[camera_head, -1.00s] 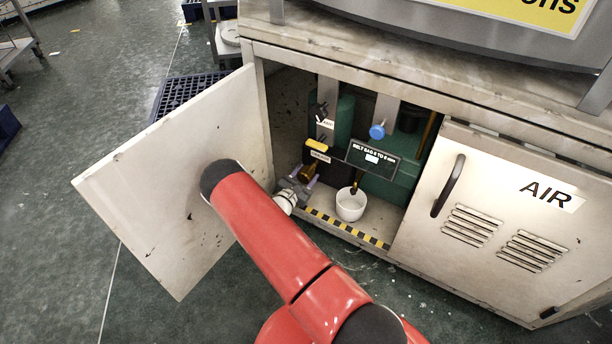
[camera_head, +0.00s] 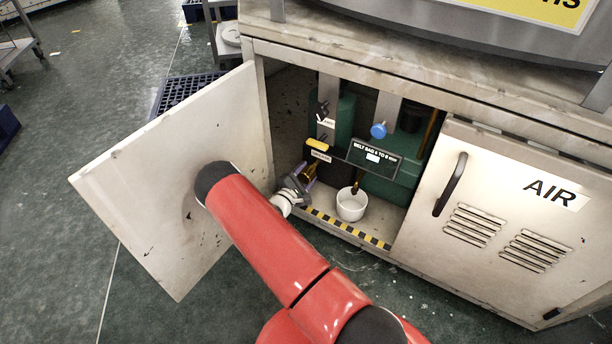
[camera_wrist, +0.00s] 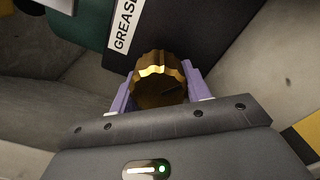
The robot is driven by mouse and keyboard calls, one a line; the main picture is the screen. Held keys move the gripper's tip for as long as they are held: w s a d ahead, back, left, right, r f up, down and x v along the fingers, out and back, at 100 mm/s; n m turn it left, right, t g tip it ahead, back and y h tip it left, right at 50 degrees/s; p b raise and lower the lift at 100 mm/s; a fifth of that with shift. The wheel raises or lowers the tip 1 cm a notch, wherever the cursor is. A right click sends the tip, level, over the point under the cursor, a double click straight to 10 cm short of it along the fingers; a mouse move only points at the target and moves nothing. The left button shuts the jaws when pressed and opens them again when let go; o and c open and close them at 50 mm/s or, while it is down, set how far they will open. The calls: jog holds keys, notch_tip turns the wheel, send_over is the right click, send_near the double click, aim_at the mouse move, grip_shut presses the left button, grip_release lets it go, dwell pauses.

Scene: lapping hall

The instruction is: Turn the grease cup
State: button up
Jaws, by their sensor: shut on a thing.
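The grease cup (camera_wrist: 160,80) is a brass, ridged round cap, seen large in the wrist view just below a white label reading GREASE (camera_wrist: 124,25). My gripper (camera_wrist: 158,92) has its two purple fingers on either side of the cap, shut on it. In the head view my gripper (camera_head: 306,180) reaches into the open cabinet at the lower left of its machinery. There the brass cup (camera_head: 311,171) shows only in part, under a small label and a yellow part.
The open cabinet door (camera_head: 165,180) stands left of my arm. A white bowl (camera_head: 350,207) sits on the cabinet floor to the right of my gripper, behind a striped edge (camera_head: 345,228). A blue knob (camera_head: 379,131) and a belt sign (camera_head: 374,158) are above it. The AIR door (camera_head: 490,220) is shut.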

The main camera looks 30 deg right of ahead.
aim_at(302, 179)
jog(key=shift+m, duration=0.7)
jog(key=o, duration=1)
jog(key=shift+c, duration=0.2)
jog(key=shift+a, duration=0.1)
jog(key=v, duration=0.7)
jog(key=shift+s+a+p, duration=0.2)
jog(key=shift+s+p, duration=0.05)
jog(key=shift+p, duration=0.15)
